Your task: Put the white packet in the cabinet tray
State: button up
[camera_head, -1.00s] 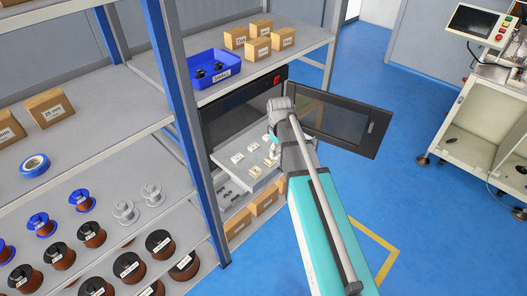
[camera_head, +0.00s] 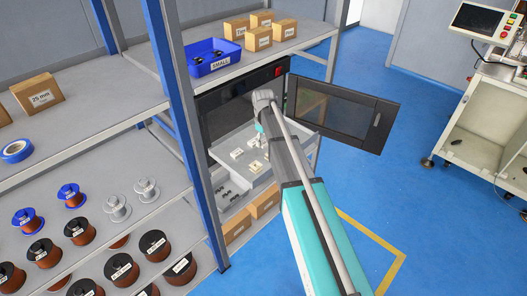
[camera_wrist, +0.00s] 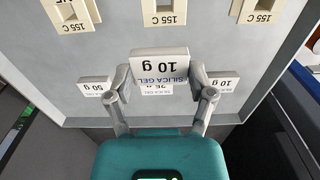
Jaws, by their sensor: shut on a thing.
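My gripper (camera_wrist: 160,76) is shut on a white packet (camera_wrist: 160,64) marked "10 g SILICA GEL", held between both fingertips in the wrist view. The cabinet tray (camera_wrist: 100,55) lies beneath it, a grey flat surface. In the head view the tray (camera_head: 222,151) is pulled out of the dark cabinet (camera_head: 232,97). My gripper (camera_head: 260,130) is over the tray there, partly hidden by my wrist. I cannot tell whether the held packet touches the tray.
On the tray are a 50 g packet (camera_wrist: 95,86), another 10 g packet (camera_wrist: 222,85), a partly hidden 25 g packet (camera_wrist: 157,90) and cream "155 C" blocks (camera_wrist: 166,14). The cabinet door (camera_head: 343,113) stands open at right. A blue shelf post (camera_head: 182,120) is at left.

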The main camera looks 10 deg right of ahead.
aim_at(262, 151)
jog(key=shift+w+f, duration=0.25)
jog(key=shift+f, duration=0.1)
jog(key=shift+a+f, duration=0.1)
jog(key=shift+w+a+f+b, duration=0.1)
jog(key=shift+w+f+b, duration=0.35)
jog(key=shift+b, duration=0.3)
jog(key=shift+f+b, duration=1.35)
jog(key=shift+f, duration=0.1)
jog(key=shift+f, duration=0.15)
jog(key=o, duration=0.9)
notch_tip(262, 151, up, 12)
jog(key=p, duration=1.2)
jog(key=shift+r, duration=0.2)
